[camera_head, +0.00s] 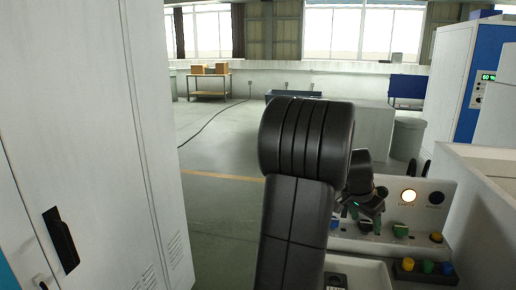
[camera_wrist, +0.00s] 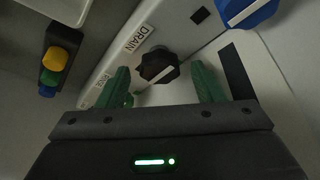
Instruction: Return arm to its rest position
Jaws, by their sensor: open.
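My arm rises through the middle of the head view and bends toward the control panel (camera_head: 385,246) at the right. My gripper (camera_wrist: 160,72) is open in the wrist view, with its two green fingers spread apart. In the head view my gripper (camera_head: 376,222) is low over the panel, partly hidden by my arm.
The panel carries a lit lamp (camera_head: 408,196), a dark lamp (camera_head: 436,198) and a button box (camera_head: 424,270). The wrist view also shows a blue knob (camera_wrist: 248,10). A tall white cabinet (camera_head: 90,130) stands close at left. Open floor (camera_head: 215,150) lies beyond.

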